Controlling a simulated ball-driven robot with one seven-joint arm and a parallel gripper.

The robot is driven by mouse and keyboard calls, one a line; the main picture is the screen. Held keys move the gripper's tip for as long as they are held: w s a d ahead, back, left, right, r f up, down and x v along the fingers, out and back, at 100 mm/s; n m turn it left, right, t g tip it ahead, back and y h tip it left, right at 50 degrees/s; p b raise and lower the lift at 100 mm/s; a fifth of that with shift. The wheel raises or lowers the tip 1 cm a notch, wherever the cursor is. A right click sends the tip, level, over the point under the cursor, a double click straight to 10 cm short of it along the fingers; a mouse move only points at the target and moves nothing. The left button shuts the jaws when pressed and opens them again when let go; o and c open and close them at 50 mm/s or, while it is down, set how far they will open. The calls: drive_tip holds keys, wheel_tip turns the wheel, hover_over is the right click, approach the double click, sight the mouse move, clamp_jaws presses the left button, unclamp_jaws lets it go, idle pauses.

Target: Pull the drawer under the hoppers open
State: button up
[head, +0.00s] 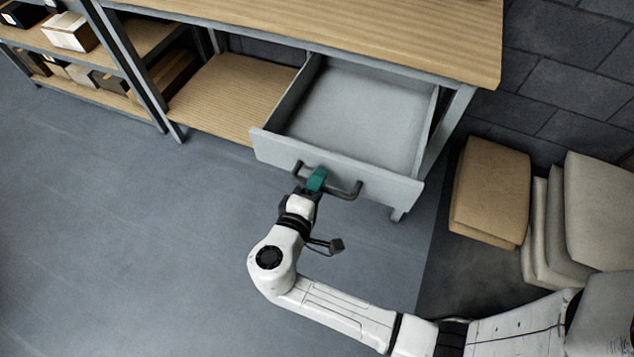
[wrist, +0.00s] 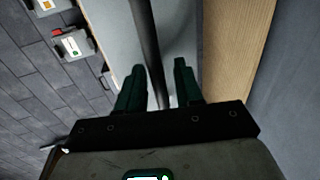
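The grey drawer (head: 355,115) under the wooden worktop stands pulled well out, and its empty inside shows in the head view. Its front panel (head: 275,148) carries a dark bar handle (head: 345,190). My gripper (head: 316,179) is at the left part of this handle, its green fingers around the bar. In the wrist view the handle bar (wrist: 150,45) runs between the two fingertips of my gripper (wrist: 160,70). The hoppers are not clearly identifiable.
The wooden worktop (head: 400,30) lies above the drawer. A shelf unit with boxes (head: 70,32) stands at the far left. Tan sacks (head: 490,190) and pale sacks (head: 600,205) are stacked at right. The floor (head: 130,230) at left is clear.

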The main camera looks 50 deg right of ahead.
drive_tip(key=v, duration=1)
drive_tip(key=shift+a, duration=0.35)
drive_tip(key=shift+s, duration=0.1)
drive_tip(key=s+d+f+m+g+y+p, duration=0.2)
drive_tip(key=s+d+f+g+y+p, duration=0.15)
drive_tip(key=s+d+g+y, duration=0.35)
drive_tip(key=s+d+r+m+t+y+p, duration=0.2)
drive_tip(key=s+y, duration=0.4)
drive_tip(key=y, duration=0.1)
drive_tip(key=shift+d+r+t+p, duration=0.2)
drive_tip(key=shift+t+p, duration=0.1)
drive_tip(key=shift+p, duration=0.05)
idle(0.8)
